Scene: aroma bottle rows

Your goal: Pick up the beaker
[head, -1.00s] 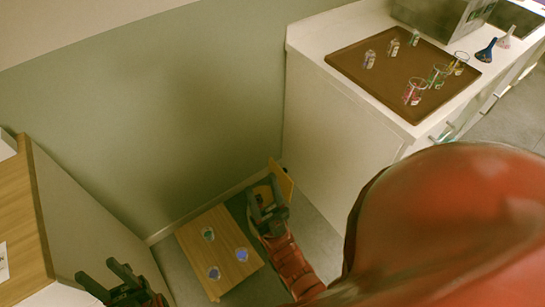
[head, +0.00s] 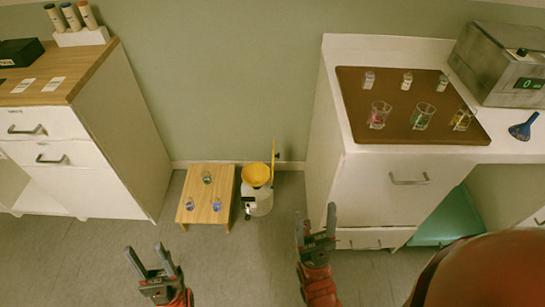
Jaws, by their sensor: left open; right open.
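Three clear glass beakers stand upright on a brown mat (head: 350,95) on the right counter. One holds red liquid (head: 378,115), one green liquid (head: 422,117) and one yellow-orange liquid (head: 462,119). Three small glass items, one greenish (head: 207,178) and two bluish (head: 189,204) (head: 217,205), sit on a low wooden stool (head: 205,191); I cannot tell if they are beakers. My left gripper (head: 147,252) is open and empty, low in front of the stool. My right gripper (head: 315,213) is open and empty, below and left of the right counter, apart from the beakers.
Three small bottles (head: 407,80) stand behind the beakers. A left cabinet (head: 75,130) leaves floor free between.

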